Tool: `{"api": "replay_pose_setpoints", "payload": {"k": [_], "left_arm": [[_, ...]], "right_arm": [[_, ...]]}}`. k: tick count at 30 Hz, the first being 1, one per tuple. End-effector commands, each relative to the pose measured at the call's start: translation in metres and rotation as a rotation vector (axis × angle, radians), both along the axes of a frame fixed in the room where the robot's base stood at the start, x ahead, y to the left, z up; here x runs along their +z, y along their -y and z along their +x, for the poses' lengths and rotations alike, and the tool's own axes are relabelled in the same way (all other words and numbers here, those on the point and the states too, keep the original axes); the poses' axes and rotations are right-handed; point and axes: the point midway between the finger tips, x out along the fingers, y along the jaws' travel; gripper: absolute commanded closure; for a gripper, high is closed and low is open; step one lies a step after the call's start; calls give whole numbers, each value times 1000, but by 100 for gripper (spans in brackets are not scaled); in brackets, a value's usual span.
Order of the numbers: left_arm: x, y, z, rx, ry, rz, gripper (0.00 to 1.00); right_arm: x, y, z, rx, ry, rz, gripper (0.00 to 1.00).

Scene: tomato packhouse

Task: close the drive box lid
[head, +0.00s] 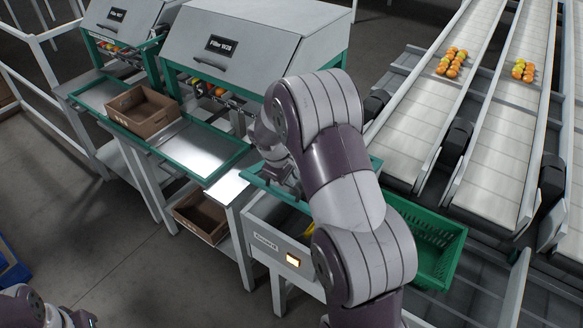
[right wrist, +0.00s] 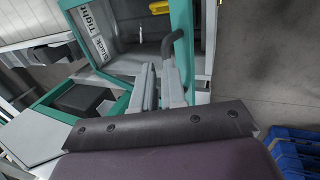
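The drive box (head: 277,246) is a grey box with an orange lit switch, right of the filler bench in the head view. It stands open. Its green-edged lid (head: 258,181) is raised at the back, partly behind my right arm. In the right wrist view the box inside shows a Slack/Tight label (right wrist: 95,35) and a yellow part (right wrist: 159,6). A dark bent handle (right wrist: 178,38) reaches down to the fingertips of my right gripper (right wrist: 160,76). The fingers are close together at the handle; whether they grip it is unclear. Only part of my left arm shows, bottom left.
A green crate (head: 440,236) stands just right of the box, partly behind my arm. Belts with tomatoes (head: 451,62) run at the right. Brown cartons (head: 141,110) sit on and under the filler bench.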

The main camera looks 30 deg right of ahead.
Motion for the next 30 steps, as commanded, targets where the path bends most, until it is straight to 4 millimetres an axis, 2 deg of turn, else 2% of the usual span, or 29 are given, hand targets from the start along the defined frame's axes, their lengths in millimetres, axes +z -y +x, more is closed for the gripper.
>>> {"api": "replay_pose_setpoints", "payload": {"k": [1,2,10,13,24,30], "left_arm": [[10,0,2,0,7,0,60],[10,0,3,0,9,0,60],[10,0,2,0,8,0,60],[9,0,2,0,7,0,60],[2,0,2,0,7,0,60],[1,0,2,0,7,0,60]], "right_arm": [[12,1,2,-1,10,-2,70],[12,1,2,0,9,-3,62],[12,1,2,0,9,-2,62],[21,-2,2,1,12,-4,62],[106,-30,-11,1,11,4,62],[126,-36,-15,0,7,4,62]]}}
